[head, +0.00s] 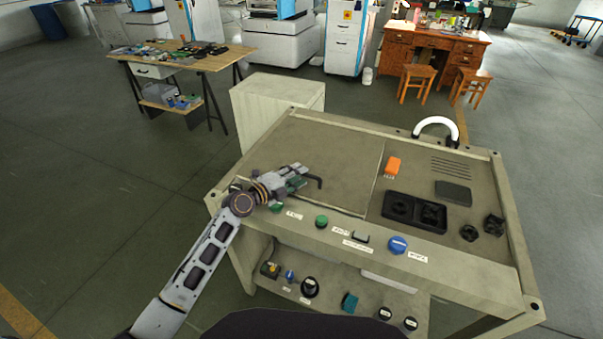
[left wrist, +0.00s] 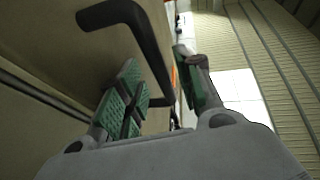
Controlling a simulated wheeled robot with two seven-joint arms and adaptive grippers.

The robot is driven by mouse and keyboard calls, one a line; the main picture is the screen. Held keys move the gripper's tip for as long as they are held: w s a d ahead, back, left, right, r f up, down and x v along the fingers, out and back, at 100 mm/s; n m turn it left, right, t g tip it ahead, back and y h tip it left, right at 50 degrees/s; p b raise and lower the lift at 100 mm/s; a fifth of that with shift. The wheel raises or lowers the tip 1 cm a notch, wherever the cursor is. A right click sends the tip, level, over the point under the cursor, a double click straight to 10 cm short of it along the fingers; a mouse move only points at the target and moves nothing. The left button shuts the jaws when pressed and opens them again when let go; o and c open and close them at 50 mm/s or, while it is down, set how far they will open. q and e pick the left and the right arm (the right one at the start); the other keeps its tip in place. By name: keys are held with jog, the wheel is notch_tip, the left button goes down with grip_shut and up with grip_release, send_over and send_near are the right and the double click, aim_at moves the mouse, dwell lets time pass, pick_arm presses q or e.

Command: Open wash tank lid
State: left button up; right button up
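The wash tank lid (head: 325,150) is a flat grey-beige panel on the left part of the tank's top. It lies level with the top and looks closed. Its black bar handle (head: 317,181) stands near the front edge, partly hidden by my left gripper. My left gripper (head: 298,178) is low over the lid at the handle's left. In the left wrist view, its green-padded fingers (left wrist: 163,85) are apart. The bent black handle (left wrist: 150,35) is just past the fingertips, and one end shows in the gap between them. No grip on it shows. My right gripper is out of view.
The tank's front strip has a green button (head: 321,221) and a blue knob (head: 398,244). A pale cabinet (head: 278,105) stands behind. Floor at the left is clear.

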pick_arm(q)
jog(key=shift+x, duration=0.9)
jog(key=shift+w+d, duration=0.1)
jog(key=shift+w, duration=0.05)
grip_shut()
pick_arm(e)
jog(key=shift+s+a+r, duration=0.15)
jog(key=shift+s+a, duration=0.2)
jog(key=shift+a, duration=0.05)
